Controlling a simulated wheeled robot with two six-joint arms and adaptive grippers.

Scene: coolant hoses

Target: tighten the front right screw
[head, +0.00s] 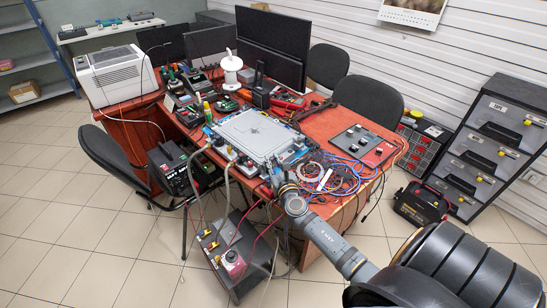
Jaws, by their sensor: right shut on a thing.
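A flat light grey plate (252,134) lies on a blue-edged base in the middle of the wooden table. Small details show on it, but single screws, the front right one included, are too small to make out. My right arm comes in from the lower right. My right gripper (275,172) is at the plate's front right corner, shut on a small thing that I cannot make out. The gripper and the clutter there partly hide that corner. I cannot tell whether it touches the plate. My left gripper is not in view.
Tangled blue, red and black cables (335,174) lie right of my gripper. A dark panel (356,142) lies beyond them. Monitors (272,45) and tools crowd the table's back. A power supply box (238,252) stands on the floor in front. Black chairs (369,101) stand around the table.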

